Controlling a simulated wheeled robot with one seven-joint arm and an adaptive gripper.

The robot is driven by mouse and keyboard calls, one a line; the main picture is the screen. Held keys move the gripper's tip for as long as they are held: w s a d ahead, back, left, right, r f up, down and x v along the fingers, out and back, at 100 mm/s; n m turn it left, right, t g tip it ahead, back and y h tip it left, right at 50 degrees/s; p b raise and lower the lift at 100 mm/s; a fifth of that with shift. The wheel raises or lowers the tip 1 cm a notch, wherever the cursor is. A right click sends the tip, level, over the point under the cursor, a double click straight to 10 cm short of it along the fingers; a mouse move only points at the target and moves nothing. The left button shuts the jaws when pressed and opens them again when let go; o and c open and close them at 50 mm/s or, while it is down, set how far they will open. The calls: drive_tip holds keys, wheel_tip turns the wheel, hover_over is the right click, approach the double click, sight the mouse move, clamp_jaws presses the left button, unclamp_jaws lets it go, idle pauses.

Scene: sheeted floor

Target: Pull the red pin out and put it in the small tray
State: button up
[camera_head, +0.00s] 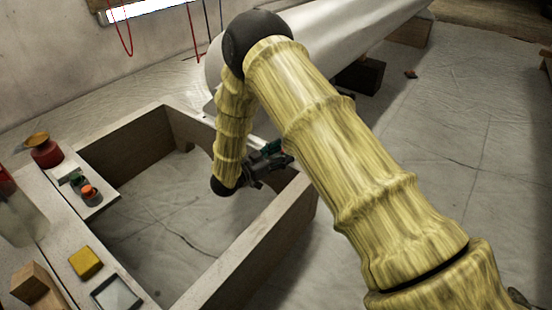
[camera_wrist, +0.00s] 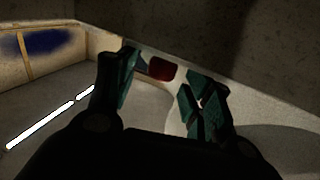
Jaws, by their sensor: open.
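A dark red piece (camera_wrist: 162,70), which looks like the red pin, shows in the wrist view between the fingertips, against a pale surface. My gripper (camera_wrist: 166,80) is open, with a teal-padded finger on either side of the red piece. I cannot tell whether either finger touches it. In the head view my gripper (camera_head: 268,154) is at the frame's right wall, partly hidden by my arm. A small square piece with a dark rim (camera_head: 117,294), possibly the small tray, lies on the bench at the lower left.
A wooden frame (camera_head: 125,135) surrounds an open sheeted area. The bench holds a yellow block (camera_head: 86,262), a red pot (camera_head: 46,153) and a wooden block (camera_head: 36,284). A large pale rounded body (camera_head: 320,35) lies behind my arm. Sheeted floor at right is mostly clear.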

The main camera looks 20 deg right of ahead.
drive_tip(key=shift+w, duration=0.1)
clamp_jaws()
idle(0.4)
drive_tip(key=shift+r+p, duration=2.4)
drive_tip(key=shift+r, duration=0.15)
drive_tip(key=shift+r+p, duration=1.9)
drive_tip(key=shift+r, duration=0.05)
